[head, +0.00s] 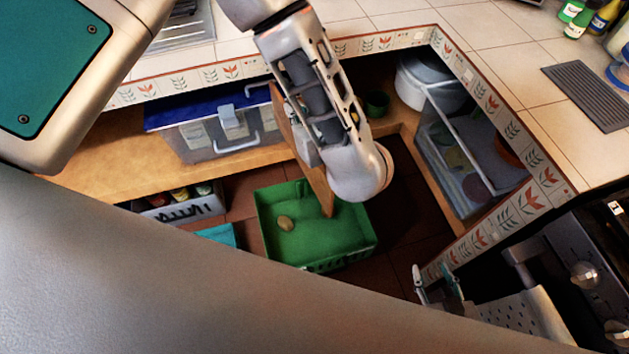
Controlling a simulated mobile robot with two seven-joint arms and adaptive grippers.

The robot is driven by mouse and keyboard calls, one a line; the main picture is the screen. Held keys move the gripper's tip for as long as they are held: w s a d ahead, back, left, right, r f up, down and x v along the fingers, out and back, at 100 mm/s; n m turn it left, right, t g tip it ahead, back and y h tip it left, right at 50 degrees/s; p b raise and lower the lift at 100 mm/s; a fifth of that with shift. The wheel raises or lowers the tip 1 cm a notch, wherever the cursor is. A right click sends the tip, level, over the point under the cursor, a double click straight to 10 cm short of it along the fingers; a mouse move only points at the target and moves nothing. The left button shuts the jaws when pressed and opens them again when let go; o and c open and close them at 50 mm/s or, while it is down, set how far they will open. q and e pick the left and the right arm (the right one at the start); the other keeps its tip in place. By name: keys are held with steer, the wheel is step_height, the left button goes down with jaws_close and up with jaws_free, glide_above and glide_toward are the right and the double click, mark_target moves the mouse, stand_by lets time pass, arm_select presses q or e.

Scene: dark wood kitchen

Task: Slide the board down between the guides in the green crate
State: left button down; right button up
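The green crate (268,236) stands on the floor in the middle of the head view. The brown board (318,186) is tilted, its lower end over or inside the right part of the crate. I cannot tell whether it is between the guides; these are not distinguishable. My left gripper (303,150) is mostly hidden behind its own wrist. Its grey parts lie against the board, and it appears to hold it. My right gripper (437,286) is low at the right, right of the crate, with its fingers apart and nothing between them.
A clear box with a blue lid (215,135) stands on the wooden shelf behind. A grey bin (180,206) and a turquoise item (217,234) are left of the crate. A glass-sided container (462,150) is at right.

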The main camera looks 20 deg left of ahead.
arm_select(q)
steer(key=w+d+f+m+t+h+b, duration=0.1)
steer(key=w+d+f+b, duration=0.15)
steer(key=f, duration=0.75)
steer(key=w+d+f+b, duration=0.2)
steer(key=w+f+b, duration=0.1)
steer(key=f, duration=0.6)
step_height(320, 180, down, 17)
steer(key=a+m+b, duration=0.1)
steer(key=a+b, duration=0.1)
steer(key=b, duration=0.2)
steer(key=shift+s+a+r+t+h, duration=0.15)
steer(key=shift+s+a+t+h, duration=0.2)
steer(key=shift+s, duration=0.1)
arm_select(e)
steer(key=f, duration=0.4)
steer(key=shift+w+a+f, duration=0.15)
steer(key=shift+w+a, duration=0.05)
steer(key=shift+w, duration=0.2)
